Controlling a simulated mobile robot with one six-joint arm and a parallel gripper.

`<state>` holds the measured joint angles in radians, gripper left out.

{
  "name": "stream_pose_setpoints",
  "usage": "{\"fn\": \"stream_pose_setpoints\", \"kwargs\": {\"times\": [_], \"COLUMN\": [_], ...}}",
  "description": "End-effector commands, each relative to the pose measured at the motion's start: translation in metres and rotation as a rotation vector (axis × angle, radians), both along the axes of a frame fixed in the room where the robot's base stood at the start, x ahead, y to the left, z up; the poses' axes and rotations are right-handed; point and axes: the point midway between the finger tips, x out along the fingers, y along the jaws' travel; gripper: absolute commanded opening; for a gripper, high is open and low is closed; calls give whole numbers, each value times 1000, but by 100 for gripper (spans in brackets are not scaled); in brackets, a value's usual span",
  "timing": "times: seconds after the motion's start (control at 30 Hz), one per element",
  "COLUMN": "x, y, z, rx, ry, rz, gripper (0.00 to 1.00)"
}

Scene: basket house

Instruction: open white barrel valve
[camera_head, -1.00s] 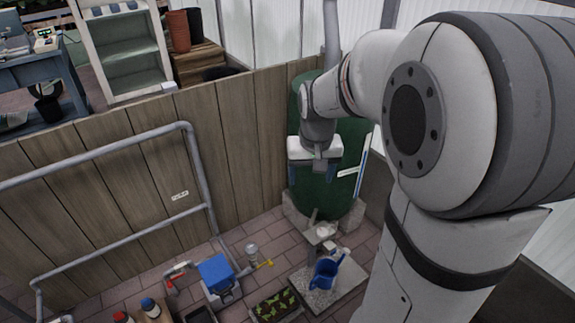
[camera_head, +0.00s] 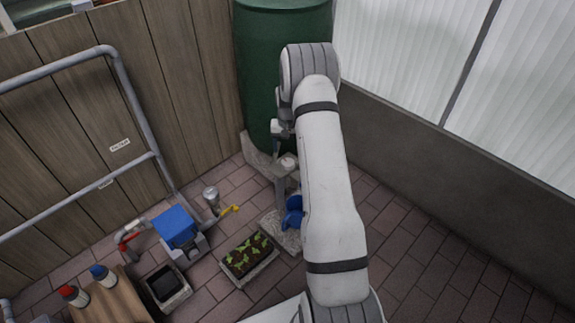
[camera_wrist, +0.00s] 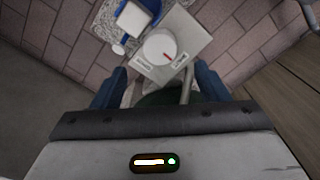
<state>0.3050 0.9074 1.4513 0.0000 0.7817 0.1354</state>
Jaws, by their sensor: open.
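The white valve knob (camera_wrist: 160,47), round with a red mark, sits on a grey plate (camera_wrist: 190,30) with small labels in the wrist view. It also shows small in the head view (camera_head: 288,162), low in front of the green barrel (camera_head: 270,70). My gripper (camera_wrist: 160,86) is open, its two blue fingers apart on either side below the knob in the wrist view. Nothing is between the fingertips, and the knob is beyond them, not touched. In the head view my arm partly hides the gripper (camera_head: 276,140).
A blue watering can (camera_head: 293,212) stands on a stone slab below the valve. A planter (camera_head: 248,256), a blue-topped box (camera_head: 175,228) and a grey can (camera_head: 212,198) with a yellow part stand left of it. The paving at right is clear.

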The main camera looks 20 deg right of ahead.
Motion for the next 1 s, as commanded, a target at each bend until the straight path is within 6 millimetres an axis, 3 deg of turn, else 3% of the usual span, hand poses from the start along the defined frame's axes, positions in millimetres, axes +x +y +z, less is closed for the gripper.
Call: {"fn": "stream_pose_setpoints", "kwargs": {"times": [0.5,0.8,1.0], "x": [-1,0,0], "y": [1,1,2], "z": [-71,-73,-73], "rx": [1,0,0], "ry": [2,1,1], "rz": [2,2,3], "gripper": [68,67,51]}}
